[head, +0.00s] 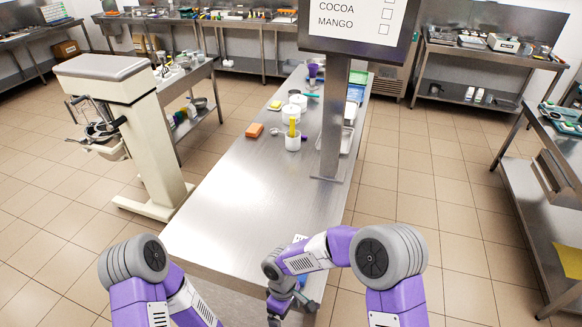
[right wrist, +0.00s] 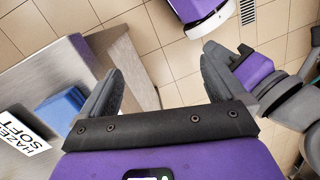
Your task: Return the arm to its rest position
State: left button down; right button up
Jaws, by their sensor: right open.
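My right arm reaches in from the right in the head view and bends across the near end of the long steel table. My right gripper (head: 290,306) hangs down at the table's near edge, small and partly hidden by the wrist.
A blue block-like item (right wrist: 62,108) with a white card (right wrist: 22,130) reading "HAZEL SOFT" sits on the table beside the left finger.

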jog(key=s+d+f+m+t+y+b, duration=0.1)
jog(key=s+d+f+m+b, duration=0.2)
jog(key=f+m, duration=0.2)
jog(key=s+d+f+m+t+y+b, duration=0.1)
jog(key=s+d+f+m+y+b, duration=0.1)
jog(key=f, duration=0.7)
jog(key=s+d+f+m+t+y+b, duration=0.1)
jog(key=s+d+f+m+b, duration=0.3)
jog(key=s+d+f+m, duration=0.1)
notch_tip(320, 180, down, 3)
jog(key=d+m, duration=0.1)
jog(key=m, duration=0.1)
jog(key=shift+r+m+y+b, duration=0.15)
jog(key=shift+m+y+b, duration=0.15)
jog(key=shift+m+y, duration=0.1)
jog(key=shift+s, duration=0.1)
